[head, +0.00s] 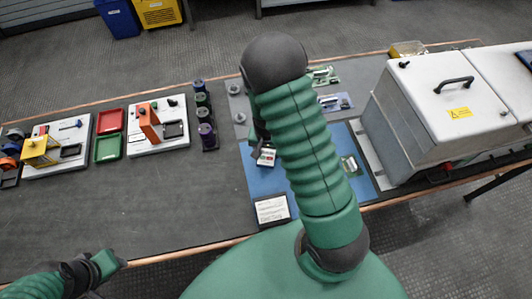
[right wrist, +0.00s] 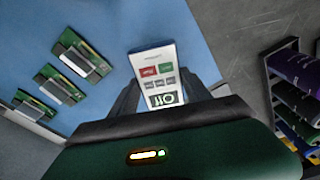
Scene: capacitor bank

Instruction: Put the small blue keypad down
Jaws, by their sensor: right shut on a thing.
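The small keypad (right wrist: 153,72) has a white face with red, green and grey keys and a blue edge. It stands between the two dark fingers of my right gripper (right wrist: 165,97), which is shut on it. In the head view, the keypad (head: 266,158) shows just left of my green right arm, over the blue mat (head: 262,182). My right gripper (head: 262,142) is partly hidden behind that arm. Whether the keypad touches the mat is unclear. My left gripper (head: 108,263) is at the lower left, near the table's front edge, its jaws unclear.
A black-framed white card (head: 272,209) lies at the mat's front. Several green circuit boards (right wrist: 75,58) lie on the mat. A grey cabinet (head: 430,95) stands right. A rack of dark cans (head: 206,135) stands left, beyond it a white board (head: 158,127). The front left table is clear.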

